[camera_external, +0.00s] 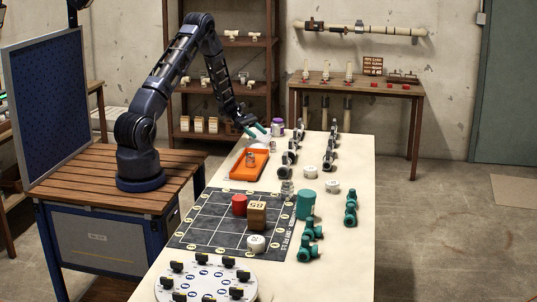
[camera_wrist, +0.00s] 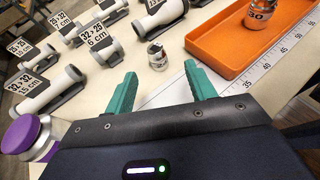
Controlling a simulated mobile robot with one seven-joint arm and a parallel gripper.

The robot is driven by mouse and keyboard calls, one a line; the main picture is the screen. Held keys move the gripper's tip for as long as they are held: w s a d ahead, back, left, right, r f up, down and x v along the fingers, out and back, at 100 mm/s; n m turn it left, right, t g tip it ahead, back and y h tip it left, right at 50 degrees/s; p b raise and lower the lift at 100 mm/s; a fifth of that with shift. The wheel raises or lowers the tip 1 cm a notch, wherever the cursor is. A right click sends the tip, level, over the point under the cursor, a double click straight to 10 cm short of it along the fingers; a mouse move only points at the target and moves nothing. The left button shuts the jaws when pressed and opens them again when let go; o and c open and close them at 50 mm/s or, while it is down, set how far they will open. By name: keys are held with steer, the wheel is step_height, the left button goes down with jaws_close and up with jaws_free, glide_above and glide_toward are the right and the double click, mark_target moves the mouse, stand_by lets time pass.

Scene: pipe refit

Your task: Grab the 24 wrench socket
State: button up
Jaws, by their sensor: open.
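A small metal socket (camera_wrist: 157,56) stands on the pale table in the wrist view, just beyond my fingertips and roughly between them; its number is not readable. A second metal socket (camera_wrist: 259,13), marked 30, stands in an orange tray (camera_wrist: 219,60) to the right. The tray (camera_external: 237,172) and the socket in it (camera_external: 250,159) also show in the external view. My gripper (camera_wrist: 162,84) has two teal fingers spread apart with nothing between them. In the external view my gripper (camera_external: 257,131) is above the far end of the table. No socket marked 24 is readable.
Labelled pipe fittings (camera_wrist: 102,44) stand left of the small socket. A purple-lidded jar (camera_wrist: 22,133) is close at lower left. A ruler strip (camera_wrist: 273,62) runs along the tray's edge. Nearer are a dark grid mat (camera_external: 205,222), a wooden block (camera_external: 257,215) and teal parts (camera_external: 306,205).

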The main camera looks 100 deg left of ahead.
mark_target(273, 146)
steer(key=shift+s+a+f, duration=0.15)
steer(key=shift+a+f, duration=0.2)
steer(key=shift+f, duration=0.1)
steer(key=x, duration=1)
steer(key=shift+w, duration=0.35)
steer(key=c, duration=1.1)
